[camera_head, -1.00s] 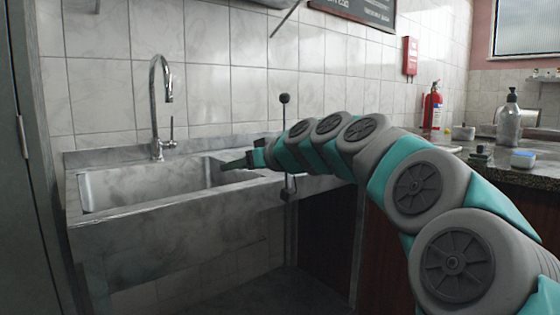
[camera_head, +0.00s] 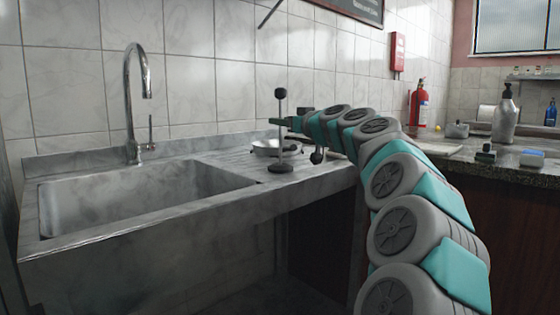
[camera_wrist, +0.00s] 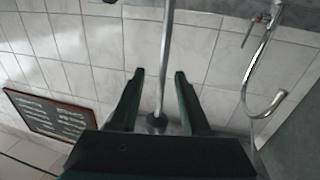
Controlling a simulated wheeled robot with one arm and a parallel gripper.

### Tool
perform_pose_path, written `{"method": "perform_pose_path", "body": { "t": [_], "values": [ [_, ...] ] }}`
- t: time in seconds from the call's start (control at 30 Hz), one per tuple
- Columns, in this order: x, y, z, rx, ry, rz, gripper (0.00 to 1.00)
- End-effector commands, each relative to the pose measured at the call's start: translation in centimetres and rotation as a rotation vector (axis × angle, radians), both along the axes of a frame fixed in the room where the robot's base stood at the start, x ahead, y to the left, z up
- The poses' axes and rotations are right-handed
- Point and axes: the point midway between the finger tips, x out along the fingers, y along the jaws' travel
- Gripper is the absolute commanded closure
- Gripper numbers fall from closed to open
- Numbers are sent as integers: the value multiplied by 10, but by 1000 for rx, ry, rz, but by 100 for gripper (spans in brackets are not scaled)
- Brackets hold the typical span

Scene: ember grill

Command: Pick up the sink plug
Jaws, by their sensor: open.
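The sink plug (camera_head: 281,130) appears to be the upright thin metal rod with a black knob on top and a dark round base, standing on the drainboard right of the basin. My gripper (camera_head: 275,121) is at the rod's upper half, below the knob, coming from the right. In the wrist view my gripper (camera_wrist: 157,75) is open, with its two dark green fingers apart. The plug's rod (camera_wrist: 165,60) shows between them, with the dark knob (camera_wrist: 157,122) nearer the palm. I cannot tell whether either finger touches the rod.
The empty sink basin (camera_head: 140,195) and tap (camera_head: 133,110) are left of the plug. A metal bowl (camera_head: 265,147) sits behind the plug's rod. The tiled wall (camera_head: 190,80) is close behind. A soap bottle (camera_head: 506,120) and small blocks stand on the right counter.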

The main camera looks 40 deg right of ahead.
Motion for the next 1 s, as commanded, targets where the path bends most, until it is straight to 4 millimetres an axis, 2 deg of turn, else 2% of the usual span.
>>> {"method": "perform_pose_path", "body": {
  "t": [0.3, 0.67, 1.0],
  "values": [
    [37, -3, 2, 0, 4, 1, 53],
    [42, -3, 2, 0, 1, 1, 53],
    [42, -3, 2, 0, 1, 1, 91]
  ]
}}
